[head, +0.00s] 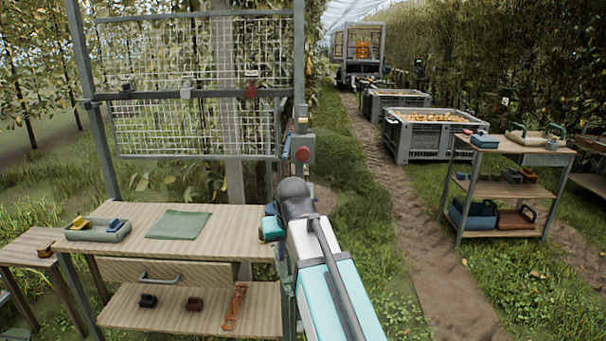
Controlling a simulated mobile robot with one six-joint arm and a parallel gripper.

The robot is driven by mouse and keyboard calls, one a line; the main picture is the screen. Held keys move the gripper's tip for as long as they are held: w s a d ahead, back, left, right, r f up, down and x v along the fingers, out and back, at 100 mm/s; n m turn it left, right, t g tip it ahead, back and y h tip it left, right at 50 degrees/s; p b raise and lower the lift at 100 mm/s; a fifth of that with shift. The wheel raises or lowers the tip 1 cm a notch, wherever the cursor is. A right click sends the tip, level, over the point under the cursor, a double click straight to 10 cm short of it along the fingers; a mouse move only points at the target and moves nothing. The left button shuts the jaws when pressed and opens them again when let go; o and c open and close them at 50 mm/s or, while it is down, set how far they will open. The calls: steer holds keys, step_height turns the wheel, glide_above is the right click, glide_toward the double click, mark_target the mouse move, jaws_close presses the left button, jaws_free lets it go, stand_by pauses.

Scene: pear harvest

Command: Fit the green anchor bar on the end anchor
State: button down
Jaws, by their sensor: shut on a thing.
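My arm reaches up from the bottom edge to a dark rounded joint beside the right end of the near bench. The gripper itself is hidden behind my arm, so its fingers and anything between them do not show. I cannot make out the green anchor bar; a small teal part beside the dark joint looks like part of my arm. No end anchor can be picked out for certain. A grey post with a red round knob (303,154) stands just beyond the joint, at the right end of the wire mesh panel (190,128).
The near bench (230,246) holds a tray (98,231) and a green cloth (179,225); its lower shelf carries an orange tool (234,306). A shelf cart (500,190) stands right. Grey crates (398,139) line the dirt path (430,250), clear nearby.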

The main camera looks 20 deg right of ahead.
mark_target(288, 259)
steer(key=shift+s+a, duration=0.1)
steer(key=shift+s, duration=1.7)
